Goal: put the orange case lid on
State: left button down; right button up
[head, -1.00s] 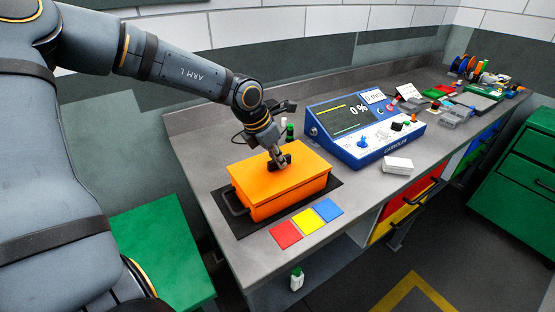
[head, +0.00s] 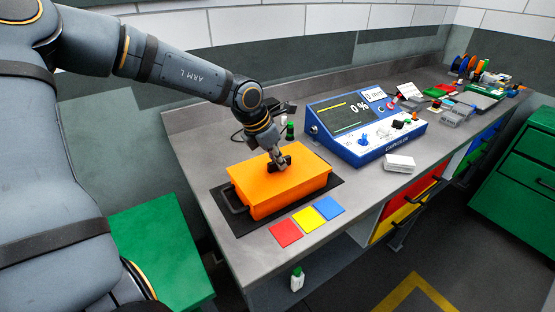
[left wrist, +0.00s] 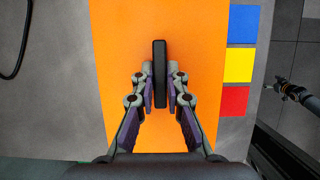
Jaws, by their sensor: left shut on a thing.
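The orange case (head: 278,194) sits on a dark mat (head: 238,224) on the grey bench, with its orange lid (head: 297,171) on top. The lid looks level on the case in the head view. My left gripper (head: 279,164) is above the lid, shut on its black handle. In the left wrist view the black handle (left wrist: 160,72) stands between the two fingers of the left gripper (left wrist: 160,92), over the flat orange lid top (left wrist: 120,60). Whether the lid is fully seated cannot be told.
Red (head: 285,233), yellow (head: 308,219) and blue (head: 330,207) squares lie in front of the case. A blue console (head: 362,130) stands to the right, with a white box (head: 399,163) by it. A green bottle (head: 290,131) stands behind the case.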

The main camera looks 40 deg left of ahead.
pick_arm(q)
jog(key=shift+f, duration=0.25)
jog(key=c, duration=1.3)
grip_release()
jog(key=v, duration=0.7)
jog(key=shift+s+r, duration=0.15)
jog(key=shift+r, duration=0.1)
